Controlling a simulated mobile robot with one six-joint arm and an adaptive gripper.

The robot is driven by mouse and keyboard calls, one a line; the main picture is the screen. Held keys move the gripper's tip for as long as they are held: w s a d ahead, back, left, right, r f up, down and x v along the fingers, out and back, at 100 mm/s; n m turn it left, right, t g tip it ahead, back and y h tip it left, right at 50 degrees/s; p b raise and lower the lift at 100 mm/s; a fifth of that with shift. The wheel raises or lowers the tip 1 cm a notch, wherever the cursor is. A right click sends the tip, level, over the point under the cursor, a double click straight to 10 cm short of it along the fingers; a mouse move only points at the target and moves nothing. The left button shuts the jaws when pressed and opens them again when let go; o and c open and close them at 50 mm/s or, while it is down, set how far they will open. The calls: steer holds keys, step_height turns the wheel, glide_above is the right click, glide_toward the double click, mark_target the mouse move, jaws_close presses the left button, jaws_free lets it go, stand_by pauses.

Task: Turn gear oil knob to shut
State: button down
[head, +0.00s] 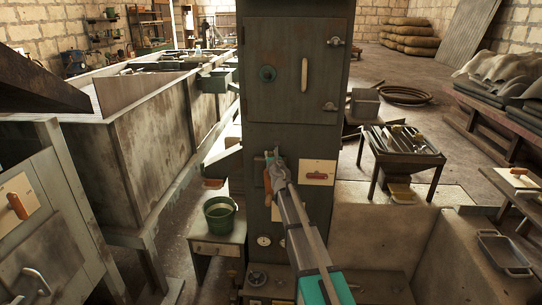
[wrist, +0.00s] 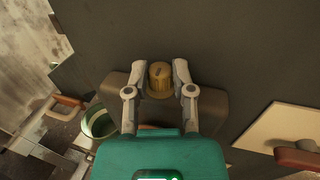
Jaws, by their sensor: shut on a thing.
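The gear oil knob (wrist: 160,76) is a ribbed, brass-yellow knob with a dark mark on its face. In the wrist view it sits between the two fingers of my gripper (wrist: 162,72), one finger on each side. My gripper is shut on it. In the head view my gripper (head: 274,160) is at the front of the tall dark cabinet (head: 290,140), and the knob cannot be clearly made out there. A brown block (wrist: 210,107) lies behind the fingers in the wrist view.
A pale plate with a red handle (head: 317,175) is just right of my gripper; the handle also shows in the wrist view (wrist: 297,157). A green bucket (head: 220,213) stands on a small table to the left. A dark stand (head: 402,151) is farther right.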

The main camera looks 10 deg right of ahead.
steer(key=c, duration=0.8)
jaws_free()
steer(key=shift+o, duration=0.2)
steer(key=s, duration=1.2)
